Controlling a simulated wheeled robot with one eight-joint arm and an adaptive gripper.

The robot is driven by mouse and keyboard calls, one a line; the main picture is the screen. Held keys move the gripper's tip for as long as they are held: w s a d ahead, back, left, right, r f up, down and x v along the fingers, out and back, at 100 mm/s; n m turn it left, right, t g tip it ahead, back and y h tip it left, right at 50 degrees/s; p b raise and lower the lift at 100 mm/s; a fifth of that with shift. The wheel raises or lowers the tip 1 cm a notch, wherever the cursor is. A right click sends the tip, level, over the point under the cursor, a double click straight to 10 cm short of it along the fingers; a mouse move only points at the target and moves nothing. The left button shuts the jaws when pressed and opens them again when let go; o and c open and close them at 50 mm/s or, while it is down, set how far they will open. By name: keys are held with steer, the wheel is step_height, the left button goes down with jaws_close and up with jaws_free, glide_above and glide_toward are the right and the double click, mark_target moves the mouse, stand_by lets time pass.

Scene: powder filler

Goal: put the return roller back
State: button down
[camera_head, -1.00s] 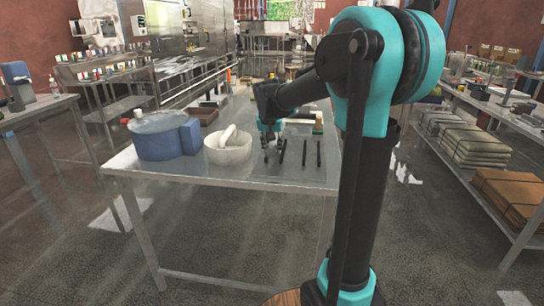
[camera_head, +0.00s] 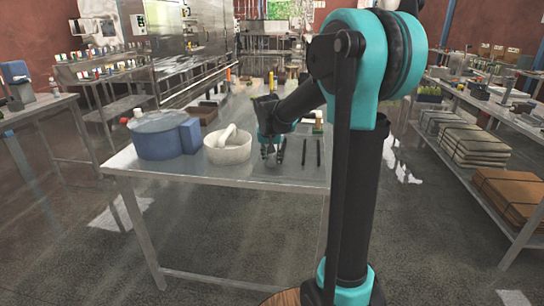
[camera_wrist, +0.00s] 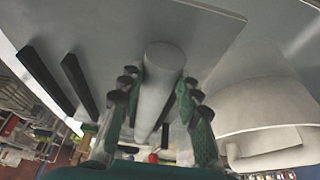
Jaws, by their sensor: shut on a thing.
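The return roller (camera_wrist: 162,75) is a plain grey cylinder. In the wrist view it lies lengthwise between the green-padded fingers of my gripper (camera_wrist: 158,105), which is shut on it. In the head view my gripper (camera_head: 270,154) points down at the table top, right of the white bowl; the roller is hard to make out there. I cannot tell whether the roller touches the table.
The white bowl (camera_head: 229,155) with a pale rounded piece (camera_head: 228,135) in it stands close left of my gripper. A blue drum (camera_head: 158,143) stands farther left on the metal table (camera_head: 210,179). Small items crowd the table's far part. The front strip is clear.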

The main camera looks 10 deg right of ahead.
steer(key=shift+f, duration=0.15)
steer(key=c, duration=1.1)
jaws_free()
steer(key=v, duration=1.3)
steer(key=s+d+f+n, duration=0.1)
steer(key=s+d+f, duration=0.1)
steer(key=s+f, duration=1)
steer(key=s+d+f+n+y, duration=0.1)
steer(key=s+d+f+n, duration=0.1)
steer(key=s+f, duration=1)
steer(key=shift+s+d+f+n, duration=0.2)
steer(key=shift+s+d+n, duration=0.1)
steer(key=shift+s+d, duration=0.5)
